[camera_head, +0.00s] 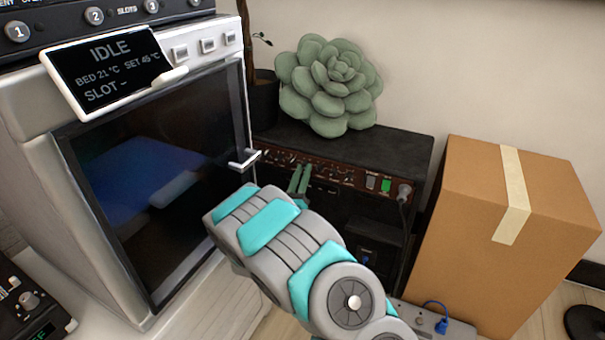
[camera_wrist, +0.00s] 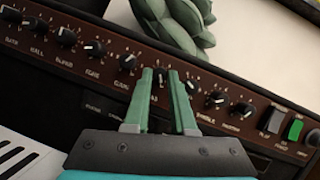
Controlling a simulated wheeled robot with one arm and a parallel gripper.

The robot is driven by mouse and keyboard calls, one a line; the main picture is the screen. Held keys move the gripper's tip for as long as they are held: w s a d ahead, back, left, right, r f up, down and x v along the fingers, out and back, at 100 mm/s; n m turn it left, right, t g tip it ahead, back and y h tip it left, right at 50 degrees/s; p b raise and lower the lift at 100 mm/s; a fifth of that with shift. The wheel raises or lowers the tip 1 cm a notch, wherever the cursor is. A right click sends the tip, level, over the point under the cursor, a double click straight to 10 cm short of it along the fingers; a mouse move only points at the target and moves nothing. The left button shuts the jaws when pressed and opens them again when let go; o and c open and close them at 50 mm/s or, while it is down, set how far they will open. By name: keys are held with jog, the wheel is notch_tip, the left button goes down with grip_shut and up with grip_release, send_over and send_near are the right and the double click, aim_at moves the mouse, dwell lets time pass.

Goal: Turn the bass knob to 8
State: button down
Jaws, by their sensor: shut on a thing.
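The amplifier (camera_head: 340,155) has a brown front panel with a row of small dark knobs, each with a white pointer mark. My gripper (camera_wrist: 160,74) reaches the panel with its green fingers on either side of the bass knob (camera_wrist: 160,80), shut on it. Its label is partly covered by the fingers, and I cannot read the pointer's setting. In the head view my gripper (camera_head: 299,180) is at the panel and the knob is too small to make out. A neighbouring knob (camera_wrist: 128,63) sits just left of the fingers and another (camera_wrist: 191,86) just right.
A succulent (camera_head: 330,85) stands on the amplifier. A printer (camera_head: 150,170) with a dark door stands left, close to my arm. A cardboard box (camera_head: 480,230) stands right.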

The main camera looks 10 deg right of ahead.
jog(key=shift+n+y+p, duration=0.55)
jog(key=shift+n+y, duration=0.05)
jog(key=shift+n, duration=0.5)
jog(key=shift+s+d+r+n+g+y+p, duration=0.2)
jog(key=shift+n+y+p, duration=0.75)
jog(key=shift+n, duration=1.1)
jog(key=shift+w+a+r+n+g+y+p, duration=0.1)
jog(key=shift+n+g+y+p, duration=0.4)
jog(key=shift+n+p, duration=1.1)
jog(key=shift+s+d+r+n+g+y+p, duration=0.15)
jog(key=shift+n+y+p, duration=0.65)
jog(key=shift+n, duration=1.65)
jog(key=shift+f, duration=0.1)
jog(key=c, duration=1)
grip_release()
